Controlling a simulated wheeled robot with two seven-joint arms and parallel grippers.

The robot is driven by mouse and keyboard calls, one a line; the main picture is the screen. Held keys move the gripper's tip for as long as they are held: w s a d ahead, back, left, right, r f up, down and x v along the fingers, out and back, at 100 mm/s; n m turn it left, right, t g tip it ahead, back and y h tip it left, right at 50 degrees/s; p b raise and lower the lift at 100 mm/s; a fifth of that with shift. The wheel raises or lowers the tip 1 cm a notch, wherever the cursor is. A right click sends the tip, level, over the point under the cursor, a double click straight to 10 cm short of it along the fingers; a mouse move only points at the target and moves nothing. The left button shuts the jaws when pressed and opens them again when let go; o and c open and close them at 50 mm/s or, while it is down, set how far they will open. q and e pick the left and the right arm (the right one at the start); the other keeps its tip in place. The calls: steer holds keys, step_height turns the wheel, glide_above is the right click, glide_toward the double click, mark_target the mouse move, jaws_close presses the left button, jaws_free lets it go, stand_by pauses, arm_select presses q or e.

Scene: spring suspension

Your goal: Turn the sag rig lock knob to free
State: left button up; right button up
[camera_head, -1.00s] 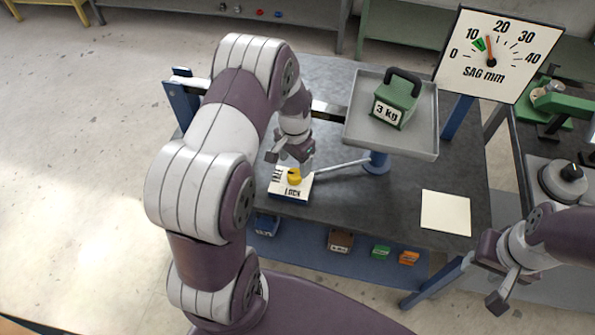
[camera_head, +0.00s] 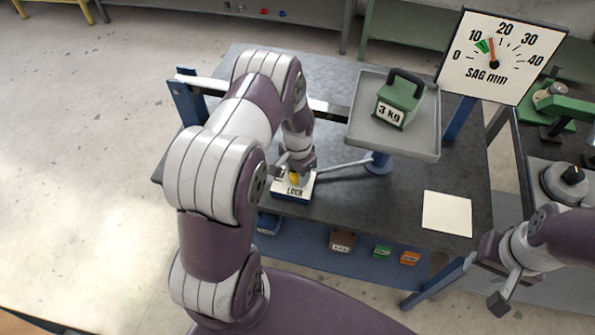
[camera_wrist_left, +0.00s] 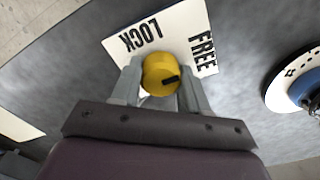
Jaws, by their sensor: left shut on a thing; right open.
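The yellow lock knob (camera_wrist_left: 160,72) sits on a white plate (camera_wrist_left: 118,47) with the words LOCK and FREE. A black mark on the knob points to the right in the left wrist view, roughly towards the FREE side. My left gripper (camera_wrist_left: 160,88) is shut on the knob, one finger on each side. In the head view, my left gripper (camera_head: 296,168) hides much of the knob (camera_head: 295,179), and LOCK shows on the front of the plate (camera_head: 300,191). My right gripper (camera_head: 490,276) is open and empty at the lower right, away from the rig.
A green 3 kg weight (camera_head: 398,104) stands on the grey tray (camera_head: 428,150) right of the knob. The SAG mm dial (camera_head: 503,56) stands behind, its needle between 10 and 20. A blank pale card (camera_head: 446,213) lies on the dark table (camera_head: 345,205).

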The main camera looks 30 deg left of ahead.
arm_select(q)
steer(key=o, duration=1)
steer(key=shift+o, duration=0.2)
steer(key=shift+r, duration=0.1)
step_height(320, 180, up, 12)
steer(key=b, duration=0.1)
steer(key=shift+r, duration=0.25)
